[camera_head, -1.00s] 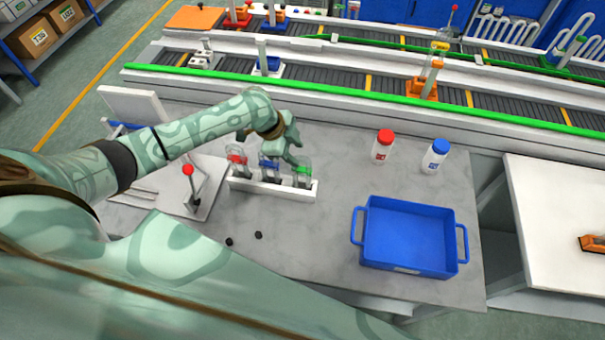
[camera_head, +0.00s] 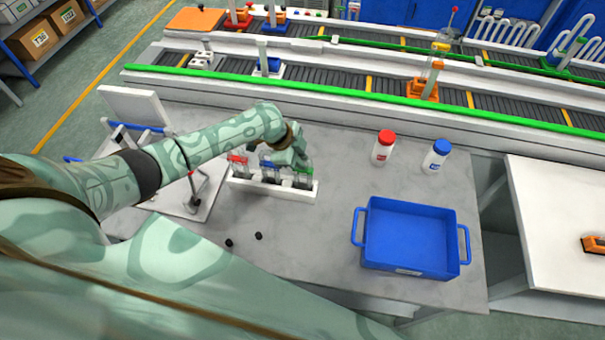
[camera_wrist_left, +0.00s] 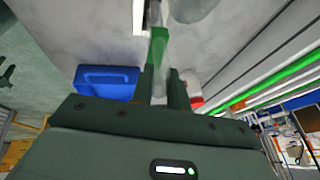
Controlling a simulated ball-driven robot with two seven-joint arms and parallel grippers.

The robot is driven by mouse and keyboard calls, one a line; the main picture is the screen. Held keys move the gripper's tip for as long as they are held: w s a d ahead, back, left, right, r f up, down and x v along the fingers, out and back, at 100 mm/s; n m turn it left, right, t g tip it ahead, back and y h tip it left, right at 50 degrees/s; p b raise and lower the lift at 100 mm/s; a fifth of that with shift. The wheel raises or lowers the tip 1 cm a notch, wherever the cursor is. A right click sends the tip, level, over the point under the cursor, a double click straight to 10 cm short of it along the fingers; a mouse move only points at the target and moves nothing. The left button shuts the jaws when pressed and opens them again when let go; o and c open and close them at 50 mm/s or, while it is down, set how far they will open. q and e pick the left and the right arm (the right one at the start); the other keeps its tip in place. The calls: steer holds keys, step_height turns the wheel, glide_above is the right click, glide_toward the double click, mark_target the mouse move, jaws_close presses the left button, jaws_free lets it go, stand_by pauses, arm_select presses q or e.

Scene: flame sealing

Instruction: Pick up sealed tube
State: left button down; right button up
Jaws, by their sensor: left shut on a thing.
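A white rack (camera_head: 245,187) stands on the grey table and holds upright clear tubes with coloured bands. The red-banded tube (camera_head: 237,160) is at its left and the blue-banded tube (camera_head: 267,165) in its middle. My left gripper (camera_head: 299,165) is at the rack's right end, shut on the green-banded tube. In the left wrist view the green-banded tube (camera_wrist_left: 157,48) shows between the gripper's fingers (camera_wrist_left: 160,90). The tube still appears to be at its place in the rack. My right gripper is not in view.
A blue bin (camera_head: 410,235) stands to the right, with a red-capped bottle (camera_head: 382,150) and a blue-capped bottle (camera_head: 436,158) behind it. Two small black pieces (camera_head: 259,236) lie in front of the rack. A conveyor (camera_head: 330,80) runs along the back.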

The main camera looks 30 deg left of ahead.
arm_select(q)
step_height(320, 180, up, 10)
steer(key=shift+r+p, duration=0.1)
steer(key=shift+p, duration=1.05)
step_height(320, 180, up, 5)
steer(key=p, duration=0.6)
steer(key=s+d+p, duration=0.3)
steer(key=s+p, duration=0.5)
steer(key=s, duration=0.5)
steer(key=shift+s+d, duration=0.25)
steer(key=shift+s, duration=0.05)
